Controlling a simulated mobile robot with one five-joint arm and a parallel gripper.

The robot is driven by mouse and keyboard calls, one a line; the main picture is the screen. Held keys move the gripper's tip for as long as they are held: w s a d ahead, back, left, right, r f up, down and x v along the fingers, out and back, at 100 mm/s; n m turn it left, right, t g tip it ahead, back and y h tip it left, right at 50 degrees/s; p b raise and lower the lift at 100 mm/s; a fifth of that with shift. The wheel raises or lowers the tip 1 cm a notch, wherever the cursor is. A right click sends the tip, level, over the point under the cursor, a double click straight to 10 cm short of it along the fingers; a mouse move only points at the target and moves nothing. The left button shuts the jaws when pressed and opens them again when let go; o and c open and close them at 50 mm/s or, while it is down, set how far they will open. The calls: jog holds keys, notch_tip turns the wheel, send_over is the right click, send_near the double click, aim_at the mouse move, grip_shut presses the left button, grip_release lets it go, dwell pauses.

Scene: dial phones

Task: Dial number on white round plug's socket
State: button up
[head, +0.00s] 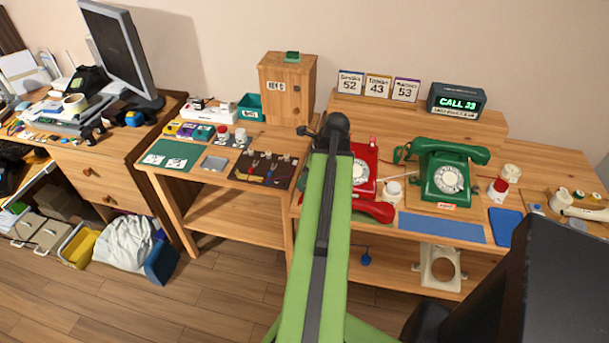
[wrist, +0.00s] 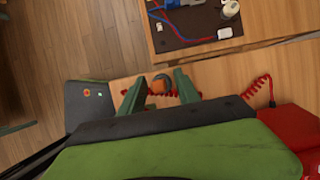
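A dark mat (head: 253,177) with red and blue cords and several small pale pieces lies on the middle table; it also shows in the wrist view (wrist: 180,37). I cannot tell which piece is the white round plug. The red dial phone (head: 365,172) is partly hidden behind my arm, its handset (head: 376,211) off in front. The green dial phone (head: 446,170) stands to its right with its handset on. In the wrist view my gripper (wrist: 160,91) is open, above a red coiled cord and a small dark rounded thing (wrist: 160,82). Nothing is held.
Three number cards, 52 (head: 350,83), 43 (head: 378,88) and 53 (head: 406,91), stand on the back shelf beside a lit CALL display (head: 457,101). A wooden box (head: 287,90) stands left. A blue mat (head: 440,227) lies in front of the phones. Open floor is in front.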

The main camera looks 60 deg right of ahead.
jog(key=p+v, duration=1.5)
jog(key=v, duration=0.2)
jog(key=w+a+n+g+y, duration=0.15)
jog(key=w+a+n, duration=0.45)
jog(key=w+a, duration=1.5)
jog(key=w+a+f+n+g+h, duration=0.1)
jog(key=w+a+n, duration=0.2)
jog(key=a+n, duration=1)
jog(key=w+a+n+g+h, duration=0.1)
jog(key=w+a+n, duration=0.3)
jog(key=a+n, duration=0.9)
jog(key=a+h, duration=0.1)
jog(key=a, duration=0.2)
jog(key=shift+a+f+g, duration=0.35)
jog(key=shift+a, duration=0.05)
